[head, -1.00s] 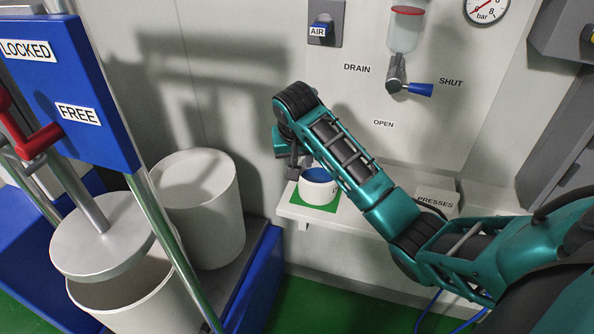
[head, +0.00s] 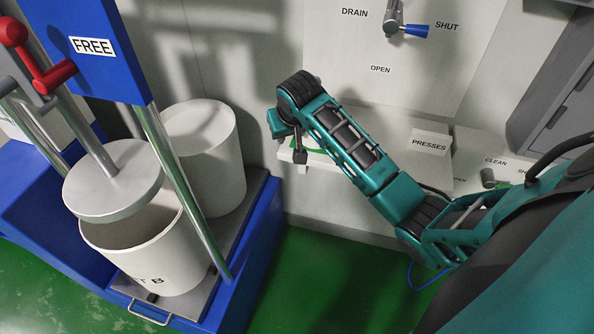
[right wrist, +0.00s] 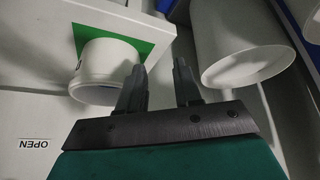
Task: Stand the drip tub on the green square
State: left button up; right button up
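The drip tub (right wrist: 104,72) is a small white round tub. In the right wrist view, which is upside down, it stands on the green square (right wrist: 148,32) on a pale shelf. The green shows around part of its base. The right gripper also shows at the shelf in the head view (head: 299,156). My left gripper is out of view.
The shelf (head: 430,172) runs along the wall and bears a PRESSES block (head: 430,142). A drain valve with a blue handle (head: 414,30) is above. At left, a blue press frame (head: 92,48) holds a plate over a white drum (head: 152,250); another drum (head: 205,150) stands behind.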

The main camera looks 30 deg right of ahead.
jog(key=s+a+f+n+t+y, duration=0.35)
jog(key=s+a+f, duration=0.45)
jog(key=s+f, duration=0.3)
jog(key=s+a+n+t, duration=0.2)
jog(key=s+a, duration=0.1)
jog(key=s, duration=0.7)
jog(key=shift+s+a+f, duration=0.3)
jog(key=shift+a, duration=0.1)
jog(key=shift+o, duration=0.3)
